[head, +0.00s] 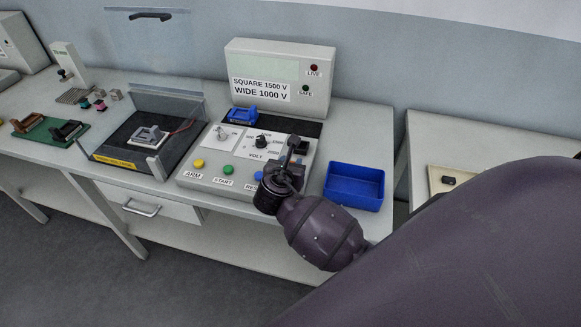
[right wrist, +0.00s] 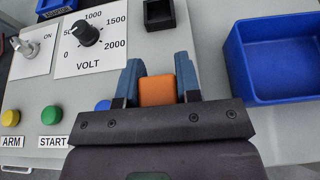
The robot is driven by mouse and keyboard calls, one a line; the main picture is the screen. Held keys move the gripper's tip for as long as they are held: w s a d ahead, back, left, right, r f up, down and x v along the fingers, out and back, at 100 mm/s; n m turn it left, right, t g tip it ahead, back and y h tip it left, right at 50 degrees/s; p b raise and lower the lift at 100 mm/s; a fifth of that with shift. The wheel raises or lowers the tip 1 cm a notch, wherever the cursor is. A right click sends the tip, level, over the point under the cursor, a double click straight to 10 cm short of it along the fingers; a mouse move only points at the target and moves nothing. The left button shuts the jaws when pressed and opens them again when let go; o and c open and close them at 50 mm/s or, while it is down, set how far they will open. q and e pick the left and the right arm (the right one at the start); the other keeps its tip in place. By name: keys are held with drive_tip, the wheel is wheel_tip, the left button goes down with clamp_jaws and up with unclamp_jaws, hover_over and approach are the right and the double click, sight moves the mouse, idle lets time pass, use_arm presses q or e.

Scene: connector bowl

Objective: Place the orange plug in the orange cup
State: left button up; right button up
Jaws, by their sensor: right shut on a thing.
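The orange plug (right wrist: 158,91) shows in the right wrist view as a small orange block between the two blue-grey fingers of my right gripper (right wrist: 159,72). The gripper is shut on it. In the head view my right gripper (head: 289,165) is over the right front part of the grey control panel, left of the blue tray, and the plug cannot be made out there. No orange cup is seen in either view. My left gripper is not in view.
The control panel (head: 212,174) has a VOLT knob (right wrist: 87,34), a toggle switch and coloured buttons. An open, empty blue tray (head: 355,186) stands right of it. A display box (head: 280,60) stands behind. A clear-walled black test station (head: 120,130) is at left.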

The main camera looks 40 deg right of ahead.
drive_tip(key=shift+f, duration=0.35)
drive_tip(key=shift+f, duration=0.1)
drive_tip(key=o, duration=0.9)
